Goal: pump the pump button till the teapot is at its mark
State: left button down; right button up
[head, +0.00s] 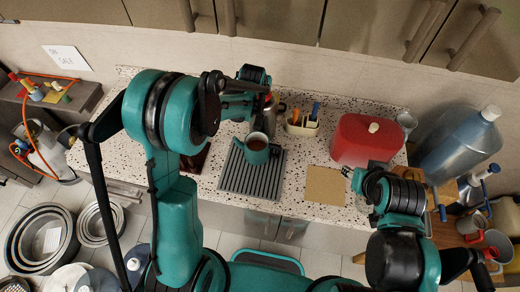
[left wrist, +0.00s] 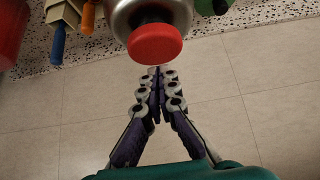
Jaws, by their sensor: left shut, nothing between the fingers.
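The teal teapot (head: 257,150), open at the top with brown liquid inside, stands on a grey ribbed tray (head: 235,178) on the counter. I cannot make out its mark. A silver pump flask (head: 275,101) stands behind it, partly covered by my left arm. In the left wrist view the round red pump button (left wrist: 155,44) sits on the silver flask (left wrist: 185,12). My left gripper (left wrist: 157,72) is shut and empty, its tips close to the button's edge; I cannot tell whether they touch. My right gripper (head: 347,172) is at the counter's right, too small to read.
A holder with coloured-handled items (head: 302,123) stands right of the flask. A red canister (head: 366,140) and a tan board (head: 325,186) are farther right, near my right gripper. A large blue bottle (head: 460,145) stands beyond the counter's right end. Cupboards hang above.

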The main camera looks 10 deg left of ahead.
aim_at(263, 95)
pick_arm(q)
jog(key=shift+f, duration=0.1)
dwell(0.5)
jog(key=shift+f+b, duration=1.5)
jog(key=shift+r, duration=0.1)
jog(key=shift+r+p, duration=1.05)
jog(key=shift+r, duration=0.5)
jog(key=shift+f, duration=0.25)
